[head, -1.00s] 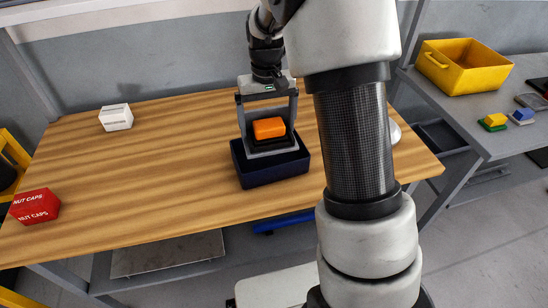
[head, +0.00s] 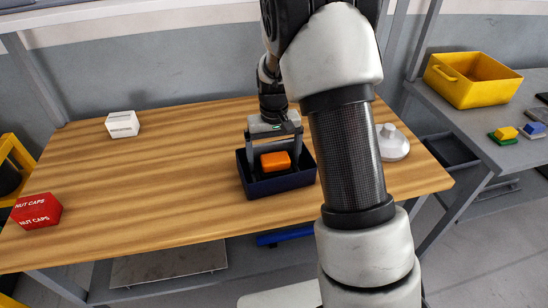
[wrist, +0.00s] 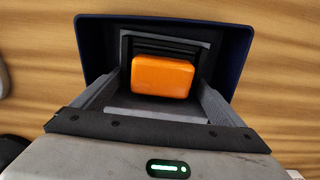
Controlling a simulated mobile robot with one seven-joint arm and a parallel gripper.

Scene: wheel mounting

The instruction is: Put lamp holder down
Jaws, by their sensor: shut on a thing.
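The held thing, which I take to be the lamp holder (head: 275,161), is an orange block with dark and grey parts around it. My gripper (head: 274,166) is shut on it, with a grey finger on each side. The lamp holder is down within the rim of a dark blue open tray (head: 290,184) on the wooden table. In the wrist view, the orange block (wrist: 162,77) lies between the fingers, with the tray (wrist: 91,40) around them. Whether the lamp holder touches the tray floor is hidden.
A red nut caps box (head: 37,211) sits at the table's left edge and a white box (head: 122,124) at the back left. A pale round thing (head: 393,143) is at the right, partly behind my arm.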

